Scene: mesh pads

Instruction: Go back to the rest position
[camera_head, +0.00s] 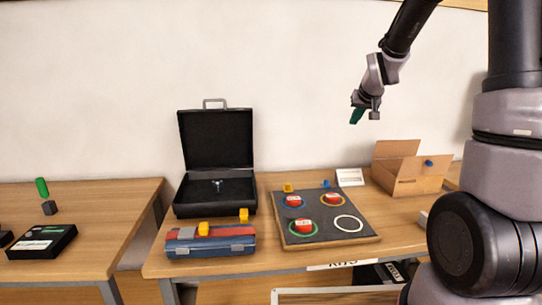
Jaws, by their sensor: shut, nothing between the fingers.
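My gripper (366,107) is at the end of my raised arm, in front of the white wall and high above the right table (390,222). It is shut, with nothing seen held in it, and it touches nothing. Below it lies a dark board (322,232) with coloured rings. Red pieces (303,226) sit in several of the rings, and the white ring (349,223) at the right is empty.
An open black case (216,140) stands left of the board, behind a blue and red toolbox (210,247) with yellow blocks on it. An open cardboard box (405,186) and a white card (350,177) stand right. A left table (90,195) holds a black box (42,242).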

